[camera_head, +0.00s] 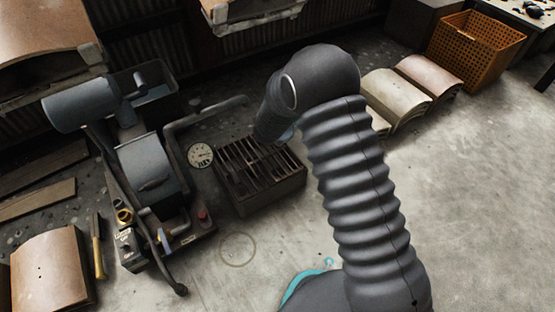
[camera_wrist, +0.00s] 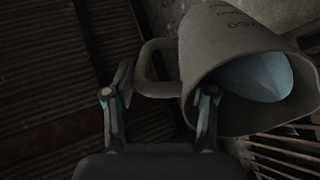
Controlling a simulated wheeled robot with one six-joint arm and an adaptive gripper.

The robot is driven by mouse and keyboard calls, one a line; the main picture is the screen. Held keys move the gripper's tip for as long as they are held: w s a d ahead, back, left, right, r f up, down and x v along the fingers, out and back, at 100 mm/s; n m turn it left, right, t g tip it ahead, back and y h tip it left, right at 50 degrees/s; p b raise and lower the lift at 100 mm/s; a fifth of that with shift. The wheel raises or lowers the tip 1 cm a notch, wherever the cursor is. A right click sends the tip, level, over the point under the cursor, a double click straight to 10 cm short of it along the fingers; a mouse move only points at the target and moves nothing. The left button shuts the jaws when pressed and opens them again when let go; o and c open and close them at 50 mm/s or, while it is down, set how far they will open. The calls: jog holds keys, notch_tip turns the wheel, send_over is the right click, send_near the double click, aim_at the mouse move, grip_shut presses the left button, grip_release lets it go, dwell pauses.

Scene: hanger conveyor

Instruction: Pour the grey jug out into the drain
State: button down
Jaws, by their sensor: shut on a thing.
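The grey jug (camera_wrist: 225,45) fills the upper right of the wrist view, with faint dark markings on its side. Its open mouth faces the lower right of that view, and pale blue liquid (camera_wrist: 258,77) shows inside. My gripper (camera_wrist: 163,82) is shut on the jug's handle, which lies between its two fingers. The drain is a dark slatted grate (camera_head: 240,168) on the floor at the middle of the head view. Its slats seem to show at the lower right of the wrist view (camera_wrist: 285,152). In the head view my arm hides the jug and gripper almost wholly.
A grey machine (camera_head: 140,165) with pipes and a round gauge (camera_head: 200,155) stands left of the grate. Curved tan panels (camera_head: 400,95) and an orange crate (camera_head: 475,48) are at the upper right. The floor at the right is clear.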

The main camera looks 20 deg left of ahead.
jog(key=shift+s+f+t, duration=0.15)
jog(key=shift+s+t, duration=0.05)
jog(key=shift+t, duration=0.1)
jog(key=shift+s+f+t, duration=0.1)
jog(key=shift+s+t, duration=0.1)
jog(key=shift+t, duration=0.1)
jog(key=shift+s+f+t, duration=0.3)
jog(key=shift+s+t, duration=0.05)
jog(key=shift+t, duration=0.05)
dwell(0.4)
jog(key=shift+s+f, duration=0.1)
jog(key=shift+s, duration=0.1)
jog(key=shift+t, duration=0.3)
dwell(0.5)
jog(key=shift+s+f+t, duration=0.3)
jog(key=shift+s+f, duration=0.05)
jog(key=shift+s+f+t, duration=0.35)
jog(key=shift+s+t, duration=0.05)
dwell(0.8)
jog(key=shift+s+d+f+t, duration=0.1)
jog(key=shift+s+f+t, duration=0.3)
